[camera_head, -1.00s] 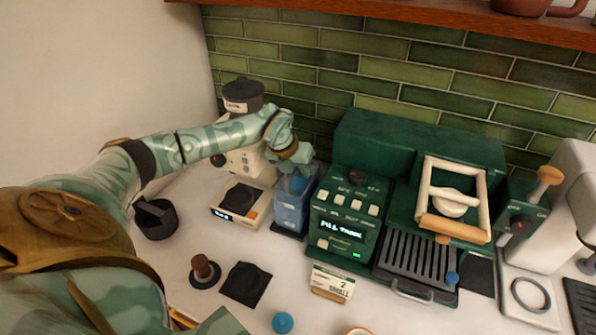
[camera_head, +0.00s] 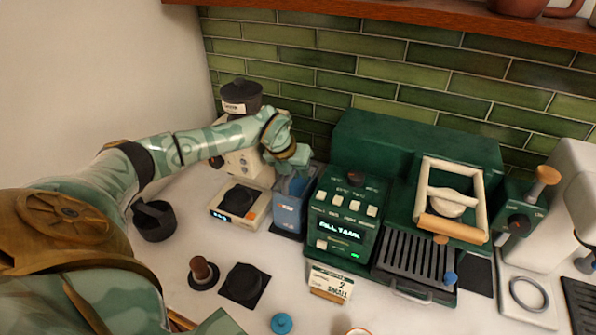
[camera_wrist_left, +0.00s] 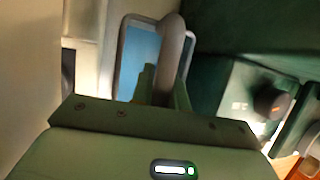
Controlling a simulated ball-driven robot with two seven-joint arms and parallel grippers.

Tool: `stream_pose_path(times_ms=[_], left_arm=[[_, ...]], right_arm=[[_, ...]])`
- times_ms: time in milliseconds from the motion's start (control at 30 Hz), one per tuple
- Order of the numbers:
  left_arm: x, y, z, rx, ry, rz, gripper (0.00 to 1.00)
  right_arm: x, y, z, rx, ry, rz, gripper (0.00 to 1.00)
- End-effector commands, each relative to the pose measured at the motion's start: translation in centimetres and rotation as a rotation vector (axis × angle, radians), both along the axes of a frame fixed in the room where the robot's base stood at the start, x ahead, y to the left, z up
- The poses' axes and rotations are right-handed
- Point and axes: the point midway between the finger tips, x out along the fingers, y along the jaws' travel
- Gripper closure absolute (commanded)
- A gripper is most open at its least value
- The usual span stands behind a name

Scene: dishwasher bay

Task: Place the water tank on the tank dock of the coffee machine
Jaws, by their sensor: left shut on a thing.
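The water tank (camera_head: 288,213) is a clear blue box. It stands upright on a dark base, the tank dock (camera_head: 286,235), at the left side of the green coffee machine (camera_head: 340,225). My left gripper (camera_head: 296,172) is at the top of the tank and shut on it. The left wrist view shows the tank's open top (camera_wrist_left: 140,50) with a grey handle between the fingers (camera_wrist_left: 160,85). The fingers partly hide the tank's rim. Whether the tank is fully seated cannot be told. The machine's display reads "FILL TANK". My right gripper is not in view.
A scale (camera_head: 240,204) stands just left of the tank, with a grinder (camera_head: 240,160) behind it. A knock box (camera_head: 154,221), tamper (camera_head: 203,273) and black mat (camera_head: 243,285) are nearer. A small card (camera_head: 330,283) stands before the machine.

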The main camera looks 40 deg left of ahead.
Motion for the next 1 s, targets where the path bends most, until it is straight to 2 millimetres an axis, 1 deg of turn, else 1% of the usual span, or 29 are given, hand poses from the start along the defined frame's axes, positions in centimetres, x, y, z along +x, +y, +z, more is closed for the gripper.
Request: stream_pose_path(times_ms=[233, 1000], left_arm=[[0.11, 0.01, 0.14, -0.001, -0.004, 0.000, 1.00], [0.10, 0.02, -0.69, 0.000, -0.004, 0.000, 1.00]], right_arm=[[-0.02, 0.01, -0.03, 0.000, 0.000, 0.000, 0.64], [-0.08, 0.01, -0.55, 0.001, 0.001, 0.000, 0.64]])
